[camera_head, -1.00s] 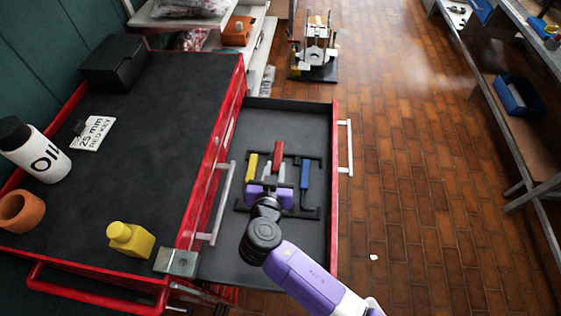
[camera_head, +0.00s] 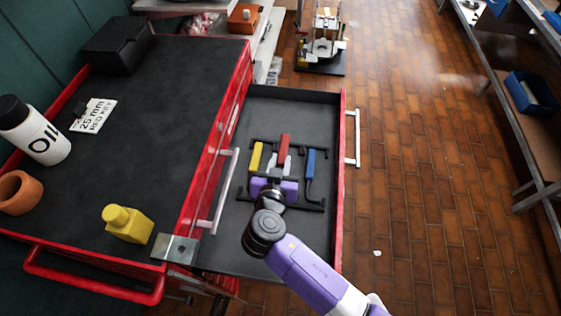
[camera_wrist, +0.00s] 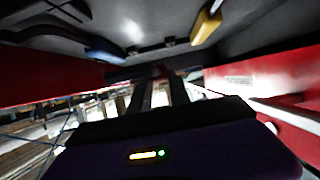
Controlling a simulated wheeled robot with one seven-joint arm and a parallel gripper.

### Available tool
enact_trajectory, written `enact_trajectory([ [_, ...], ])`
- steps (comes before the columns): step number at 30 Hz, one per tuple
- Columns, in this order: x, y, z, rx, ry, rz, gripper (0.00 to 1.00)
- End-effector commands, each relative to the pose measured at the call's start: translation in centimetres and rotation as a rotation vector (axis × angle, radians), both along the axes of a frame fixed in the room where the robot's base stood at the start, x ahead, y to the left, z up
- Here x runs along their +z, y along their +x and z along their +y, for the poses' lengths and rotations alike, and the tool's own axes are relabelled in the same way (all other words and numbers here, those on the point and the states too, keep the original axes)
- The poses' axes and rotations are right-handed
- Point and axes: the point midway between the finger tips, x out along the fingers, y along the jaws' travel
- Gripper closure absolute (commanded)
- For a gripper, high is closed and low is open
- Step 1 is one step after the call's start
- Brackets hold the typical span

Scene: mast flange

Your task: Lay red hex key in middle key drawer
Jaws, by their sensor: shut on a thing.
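The red hex key (camera_head: 284,146) shows its red handle over the open drawer (camera_head: 280,105), between the yellow key (camera_head: 256,157) and the blue key (camera_head: 310,162). My gripper (camera_head: 279,166) is shut on the red key, just below its handle in the head view. The purple gripper body hides the key's lower part. I cannot tell whether the red key touches the drawer floor. In the wrist view, my fingertips (camera_wrist: 160,80) are close together, with a dim reddish bit between them. The yellow key (camera_wrist: 207,26) and blue key (camera_wrist: 104,56) show beyond.
Black holder bars (camera_head: 313,206) lie in the drawer around the keys. The red cabinet with its dark top (camera_head: 160,110) stands left, bearing an oil bottle (camera_head: 35,135), a yellow bottle (camera_head: 128,224) and a label card (camera_head: 94,116). The drawer's far end is clear.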

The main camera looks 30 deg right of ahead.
Motion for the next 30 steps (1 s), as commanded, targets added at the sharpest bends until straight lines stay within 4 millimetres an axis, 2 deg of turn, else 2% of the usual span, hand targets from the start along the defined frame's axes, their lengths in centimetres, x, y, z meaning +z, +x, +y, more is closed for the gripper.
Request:
enact_trajectory([
  [21,-4.6,0.0,0.0,0.0,0.0,-0.001,1.0],
  [30,-5.5,0.0,0.0,0.0,0.0,-0.001,1.0],
])
